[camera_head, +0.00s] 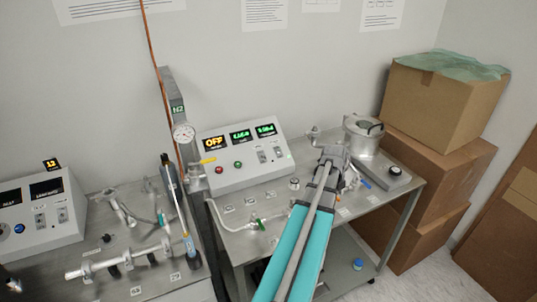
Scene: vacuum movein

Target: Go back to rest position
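My teal arm (298,245) reaches from the bottom of the picture up over the right-hand metal table. My gripper (333,158) is at its far end, above the table and just left of a metal vacuum chamber (361,140). The fingertips are small and partly hidden by my own wrist, so I cannot tell whether the gripper is open or shut. I cannot tell whether it touches anything there.
A control box (243,157) with an "OFF" display stands at the table's back. A glass tube line (238,222) with a green valve lies left of my arm. Cardboard boxes (433,160) stand at the right. Another bench (100,287) with metal piping is at the left.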

